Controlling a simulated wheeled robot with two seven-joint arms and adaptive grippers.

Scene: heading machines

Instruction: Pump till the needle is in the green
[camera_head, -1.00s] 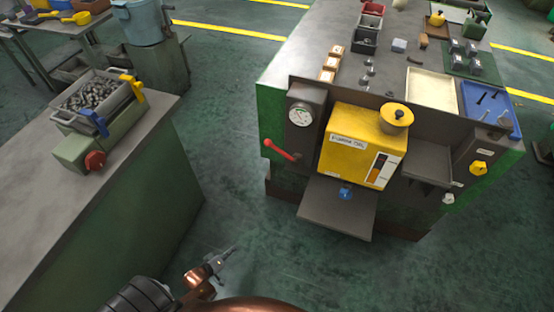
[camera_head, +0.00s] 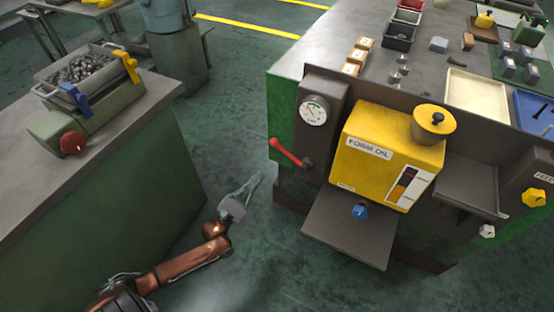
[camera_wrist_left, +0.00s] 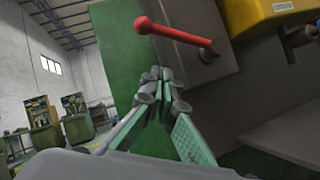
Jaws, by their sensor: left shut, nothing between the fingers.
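A round white gauge (camera_head: 313,111) with a green arc sits on a dark panel on the side of the machine bench. Its needle is too small to read surely. Below it a red pump handle (camera_head: 286,152) sticks out to the left and up from its pivot. The red handle also shows in the left wrist view (camera_wrist_left: 178,34), above and ahead of the fingers. My left gripper (camera_head: 254,184) is below and left of the handle, apart from it. In the left wrist view its fingers (camera_wrist_left: 160,80) are together and empty. My right gripper is not in view.
A yellow form oil box (camera_head: 385,160) stands right of the handle, above a grey tray (camera_head: 345,232). The green bench (camera_head: 115,190) at left carries a bin of metal parts (camera_head: 85,72). Open floor lies between the benches.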

